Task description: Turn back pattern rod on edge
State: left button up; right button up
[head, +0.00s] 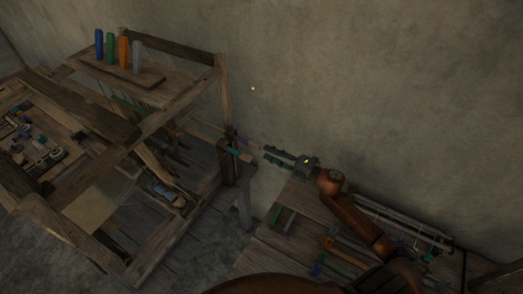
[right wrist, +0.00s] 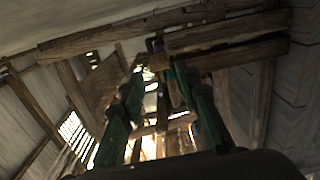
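The wooden handloom (head: 150,125) stands at the left. Flat rod ends stick out at its right side: one pale rod end (head: 246,142) and, just below, one with a teal band (head: 234,152). I cannot tell for sure which is the back pattern rod, or whether it lies flat or on edge. My right gripper (head: 266,154) is to the right of these ends, its green fingers pointing at them, apart and empty. In the right wrist view the fingers (right wrist: 165,95) are spread, with a teal-marked piece (right wrist: 181,75) beyond and between them. My left gripper is not in view.
Blue, green, orange and grey spools (head: 123,50) stand on the loom's top shelf. A low side bench (head: 300,215) with several coloured tools lies below my right arm. The wall (head: 330,80) runs close behind. A shuttle (head: 165,190) lies inside the loom.

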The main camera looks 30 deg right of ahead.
jog(key=v, duration=0.6)
jog(key=shift+s+d, duration=0.15)
jog(key=shift+s, duration=0.15)
